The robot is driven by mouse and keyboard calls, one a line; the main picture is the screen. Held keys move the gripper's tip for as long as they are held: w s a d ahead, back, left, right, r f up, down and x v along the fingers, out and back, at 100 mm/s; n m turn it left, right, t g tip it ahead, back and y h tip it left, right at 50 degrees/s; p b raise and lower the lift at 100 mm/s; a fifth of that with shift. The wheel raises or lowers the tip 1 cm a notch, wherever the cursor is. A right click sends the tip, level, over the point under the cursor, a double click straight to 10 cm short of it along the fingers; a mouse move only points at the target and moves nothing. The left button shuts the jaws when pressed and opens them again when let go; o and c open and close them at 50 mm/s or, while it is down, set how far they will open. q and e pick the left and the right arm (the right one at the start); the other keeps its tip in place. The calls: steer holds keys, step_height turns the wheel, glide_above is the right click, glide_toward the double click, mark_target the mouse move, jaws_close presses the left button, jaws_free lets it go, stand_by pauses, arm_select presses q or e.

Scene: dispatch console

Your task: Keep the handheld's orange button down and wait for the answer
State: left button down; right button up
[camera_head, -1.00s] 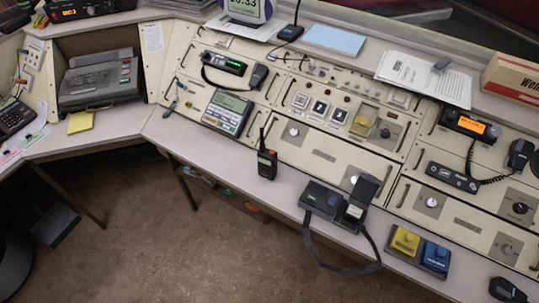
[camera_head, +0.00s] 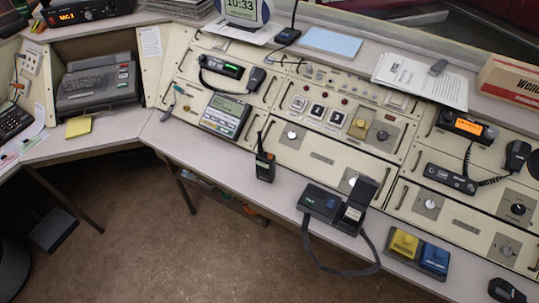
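The handheld (camera_head: 265,166) is a small black radio with a short antenna and an orange mark on its body. It stands upright on the desk's front strip, near the middle of the head view, with nothing touching it. An orange button cannot be made out clearly at this size. Neither of my grippers is in view.
Right of the handheld, a black device with a strap (camera_head: 338,207) sits on the desk edge, its strap hanging over. Yellow (camera_head: 404,242) and blue (camera_head: 434,258) blocks lie further right. A keypad unit (camera_head: 226,115) is behind left. The desk around the handheld is clear.

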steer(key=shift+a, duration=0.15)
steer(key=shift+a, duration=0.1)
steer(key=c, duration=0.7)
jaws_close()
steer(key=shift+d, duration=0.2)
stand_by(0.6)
